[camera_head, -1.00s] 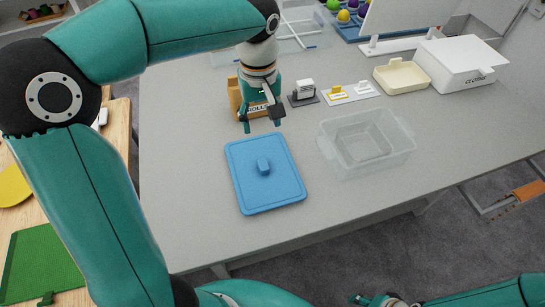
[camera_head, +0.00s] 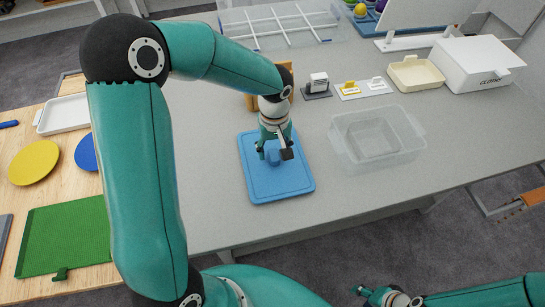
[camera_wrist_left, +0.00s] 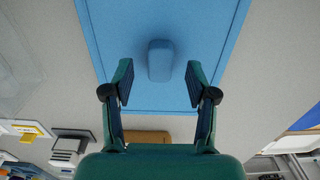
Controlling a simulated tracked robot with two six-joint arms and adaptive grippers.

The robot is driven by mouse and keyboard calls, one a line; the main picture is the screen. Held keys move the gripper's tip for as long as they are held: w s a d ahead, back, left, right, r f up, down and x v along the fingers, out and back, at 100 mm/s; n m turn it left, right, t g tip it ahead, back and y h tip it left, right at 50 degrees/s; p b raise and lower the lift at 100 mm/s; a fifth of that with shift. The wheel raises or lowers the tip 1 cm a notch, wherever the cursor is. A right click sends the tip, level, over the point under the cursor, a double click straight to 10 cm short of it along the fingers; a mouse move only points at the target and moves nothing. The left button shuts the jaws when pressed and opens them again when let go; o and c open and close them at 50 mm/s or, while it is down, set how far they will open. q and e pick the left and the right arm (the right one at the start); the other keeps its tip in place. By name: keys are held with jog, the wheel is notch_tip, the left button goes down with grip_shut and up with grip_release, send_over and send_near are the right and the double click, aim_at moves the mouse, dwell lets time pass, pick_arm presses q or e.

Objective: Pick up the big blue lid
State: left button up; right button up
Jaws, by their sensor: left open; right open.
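The big blue lid (camera_head: 284,184) lies flat on the grey table. Its raised handle block shows in the left wrist view (camera_wrist_left: 160,60), in line with the gap between the fingers. My left gripper (camera_head: 274,153) is open over the lid, with its fingertips on either side of the handle in the head view. The left wrist view shows both fingers (camera_wrist_left: 160,84) apart, with nothing held between them. I cannot tell whether the fingers touch the lid. My right gripper (camera_head: 376,296) is low at the bottom of the head view, empty and away from the table.
A clear plastic box (camera_head: 378,140) stands right of the lid. Behind are a cream tray (camera_head: 416,73), a white box (camera_head: 478,64) and small card holders (camera_head: 318,85). A wooden table (camera_head: 75,190) at the left holds a green board and plates. Table around the lid's front is clear.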

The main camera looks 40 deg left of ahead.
pick_arm(q)
notch_tip(320, 180, down, 2)
jog(key=shift+c, duration=0.2)
grip_shut()
jog(key=shift+r, duration=0.2)
